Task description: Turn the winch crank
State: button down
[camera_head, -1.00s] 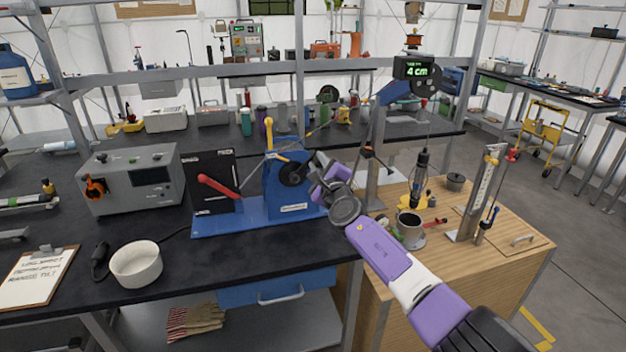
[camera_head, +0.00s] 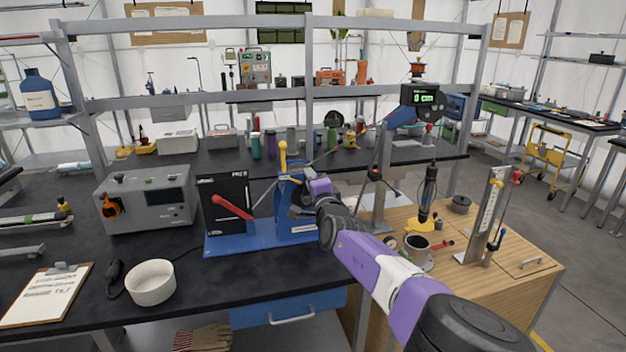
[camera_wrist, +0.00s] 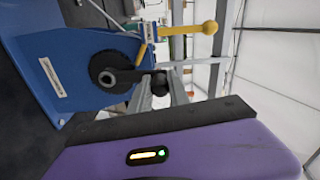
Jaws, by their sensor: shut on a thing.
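The blue winch (camera_head: 290,220) stands on its blue base on the black bench, with a yellow-knobbed lever (camera_head: 283,158) upright on it. Its black crank (camera_wrist: 108,77) shows in the wrist view, with a short arm reaching to a dark round knob (camera_wrist: 160,84). My gripper (camera_head: 303,203) is at the winch's right side, shut on the crank; its fingertips and the exact grip are mostly hidden. A dark cylindrical tool (camera_head: 428,190) hangs from the blue-armed crane over the wooden bench. The crane's display (camera_head: 425,97) appears to read 0 cm.
A red-handled black panel (camera_head: 225,205) stands left of the winch, beside a grey instrument box (camera_head: 148,198). A white bowl (camera_head: 150,282) and clipboard (camera_head: 45,293) lie at front left. A dark cup (camera_head: 416,248) and upright scale (camera_head: 485,215) stand on the wooden bench.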

jog(key=shift+s+a+r+n, duration=0.1)
jog(key=shift+a+r+n, duration=0.2)
jog(key=shift+a, duration=0.3)
jog(key=c, duration=1.2)
grip_release()
jog(key=shift+f, duration=0.15)
jog(key=shift+c, duration=0.2)
jog(key=shift+d+f, duration=0.1)
jog(key=shift+d, duration=0.05)
jog(key=shift+d+p, duration=0.15)
jog(key=shift+p, duration=0.4)
jog(key=p+v, duration=0.7)
jog(key=p, duration=0.2)
jog(key=shift+s, duration=0.35)
